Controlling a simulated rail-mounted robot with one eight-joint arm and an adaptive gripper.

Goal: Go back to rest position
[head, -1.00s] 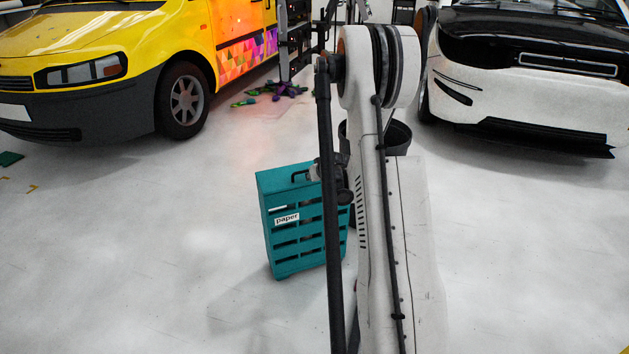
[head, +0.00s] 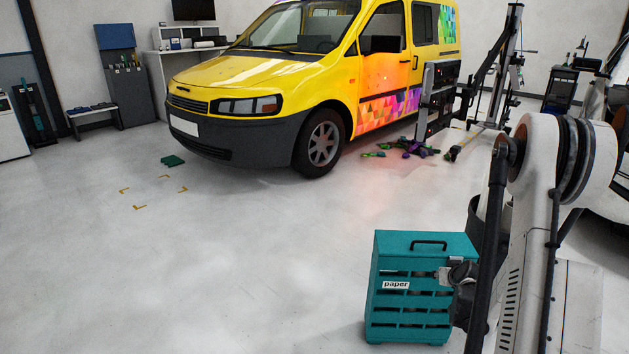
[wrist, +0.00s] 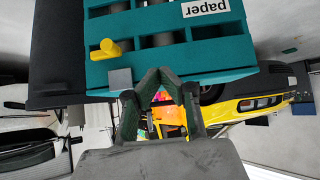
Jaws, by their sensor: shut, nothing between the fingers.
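My gripper (wrist: 158,76) shows in the wrist view with its two dark fingers closed together at the tips and nothing held. A teal slatted box labelled "paper" (wrist: 243,48) fills the upper part of that view, upside down, behind the fingertips. I cannot tell whether they touch it. In the head view the teal box (head: 388,320) stands upright on the floor beside my white arm, which covers the lower right. A grey part of my arm's end overlaps the box's right side, but the fingers are not clear there.
A yellow van (head: 225,85) with a colourful wrap stands behind. Purple and green scraps (head: 410,148) lie on the floor beside it. A dark bin (head: 474,215) is partly behind my arm. Yellow floor marks (head: 140,207) lie left; the floor at left front is clear.

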